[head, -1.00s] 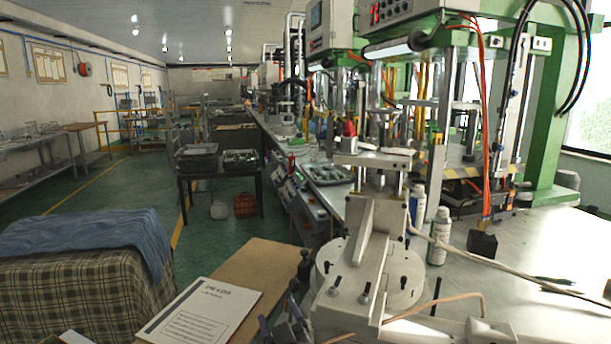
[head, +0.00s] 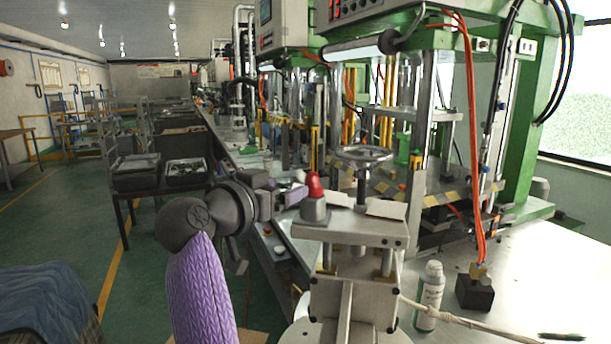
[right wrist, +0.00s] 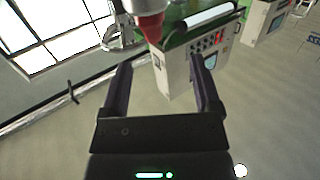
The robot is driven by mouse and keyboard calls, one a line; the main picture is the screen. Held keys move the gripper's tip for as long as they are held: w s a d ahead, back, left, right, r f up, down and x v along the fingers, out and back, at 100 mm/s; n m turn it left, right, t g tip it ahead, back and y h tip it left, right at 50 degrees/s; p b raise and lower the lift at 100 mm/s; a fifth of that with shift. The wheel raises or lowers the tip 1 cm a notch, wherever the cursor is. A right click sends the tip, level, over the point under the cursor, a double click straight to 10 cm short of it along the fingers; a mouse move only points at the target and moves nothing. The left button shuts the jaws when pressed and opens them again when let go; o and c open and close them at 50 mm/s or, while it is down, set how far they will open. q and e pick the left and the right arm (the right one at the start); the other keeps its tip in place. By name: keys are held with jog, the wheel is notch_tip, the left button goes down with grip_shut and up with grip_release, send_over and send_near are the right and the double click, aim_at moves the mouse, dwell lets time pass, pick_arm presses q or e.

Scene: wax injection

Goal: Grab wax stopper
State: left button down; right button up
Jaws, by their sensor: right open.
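The wax stopper appears to be the red, rounded piece (head: 315,185) on a small grey block on top of the metal fixture, right of centre in the head view. In the right wrist view the red piece (right wrist: 150,25) shows at the top, beyond the fingertips. My right gripper (head: 288,194) is just left of it in the head view, and pointing towards it. Its two fingers (right wrist: 161,66) are apart with nothing between them. My left gripper is not in view.
A white bottle (head: 430,295) and a black block (head: 474,292) stand on the table at right. A green-framed press rises behind. Trays sit on a dark table (head: 190,185) at left.

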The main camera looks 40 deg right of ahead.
aim_at(309, 182)
jog(key=x, duration=0.5)
jog(key=s+x, duration=0.1)
jog(key=x, duration=0.2)
jog(key=shift+d+f, duration=0.15)
jog(key=shift+d, duration=0.05)
grip_shut()
